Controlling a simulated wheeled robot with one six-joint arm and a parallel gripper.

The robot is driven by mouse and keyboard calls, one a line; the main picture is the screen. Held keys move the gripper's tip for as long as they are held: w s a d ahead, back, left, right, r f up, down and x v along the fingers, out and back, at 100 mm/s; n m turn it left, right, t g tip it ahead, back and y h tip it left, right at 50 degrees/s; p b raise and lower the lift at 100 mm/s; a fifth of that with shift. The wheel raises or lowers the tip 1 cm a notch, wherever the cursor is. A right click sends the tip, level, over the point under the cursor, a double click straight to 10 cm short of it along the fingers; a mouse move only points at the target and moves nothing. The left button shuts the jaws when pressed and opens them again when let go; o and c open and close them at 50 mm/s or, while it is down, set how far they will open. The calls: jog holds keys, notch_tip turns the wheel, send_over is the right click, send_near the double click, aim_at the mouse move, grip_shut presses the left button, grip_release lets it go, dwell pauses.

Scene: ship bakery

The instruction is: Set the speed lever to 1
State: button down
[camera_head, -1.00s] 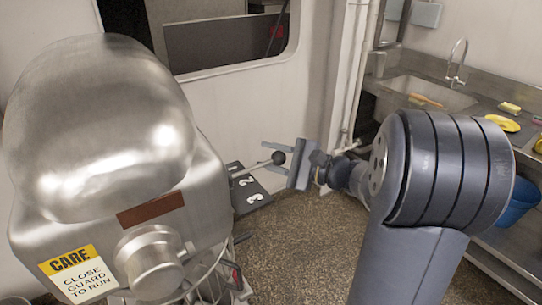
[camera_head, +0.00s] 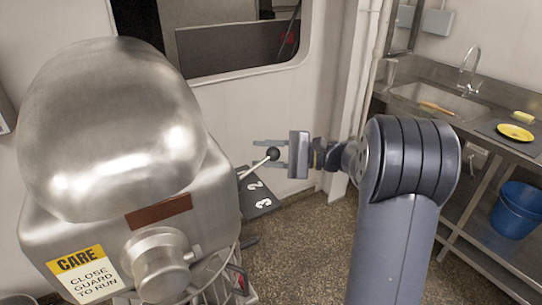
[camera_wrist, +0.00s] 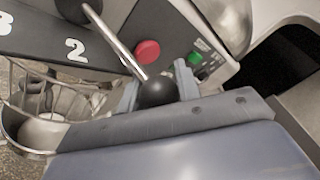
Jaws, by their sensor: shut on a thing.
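The speed lever is a thin metal rod (camera_wrist: 116,43) with a black ball knob (camera_head: 273,154). It sticks out from the mixer's side over a dark plate (camera_head: 247,207) with white numbers. The 2 and 3 show; the 1 is not visible. In the head view the lever lies on the far side of the 2. My gripper (camera_head: 270,153) reaches in from the right, its fingers on both sides of the knob and shut on it. In the wrist view the knob (camera_wrist: 157,93) sits between the fingers.
The steel mixer (camera_head: 115,120) fills the left, with a warning label (camera_head: 84,274). A red button (camera_wrist: 147,51) and a green button (camera_wrist: 194,58) are near the lever. A wire guard (camera_wrist: 50,105) shows below. A sink counter (camera_head: 450,115) and blue bucket (camera_head: 515,210) stand right.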

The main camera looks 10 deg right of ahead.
jog(key=c, duration=1)
grip_release()
jog(key=shift+c, duration=0.2)
jog(key=shift+d, duration=0.1)
